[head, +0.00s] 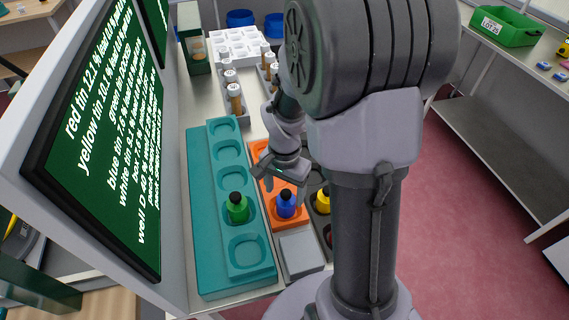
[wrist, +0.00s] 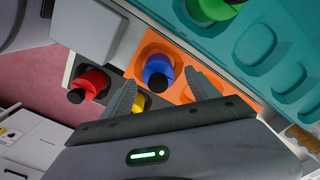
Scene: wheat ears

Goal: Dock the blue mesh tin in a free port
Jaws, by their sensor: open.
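The blue tin (head: 286,206), with a black knob on top, stands upright in the orange tray (head: 271,224). It also shows in the wrist view (wrist: 157,72). My gripper (head: 280,183) is open and empty above the orange tray. In the wrist view its fingers (wrist: 161,84) lie either side of the blue tin's lower part in the picture; I see no contact. The teal rack (head: 205,240) stands left of the orange tray with a row of square ports. A green tin (head: 238,208) sits in one port; the port in front (head: 247,253) and several behind (head: 230,150) look empty.
A yellow tin (head: 323,201) and a red tin (wrist: 93,82) sit in a dark tray right of the orange one, partly hidden by my arm. A grey block (head: 301,255) lies in front. A screen rises at left.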

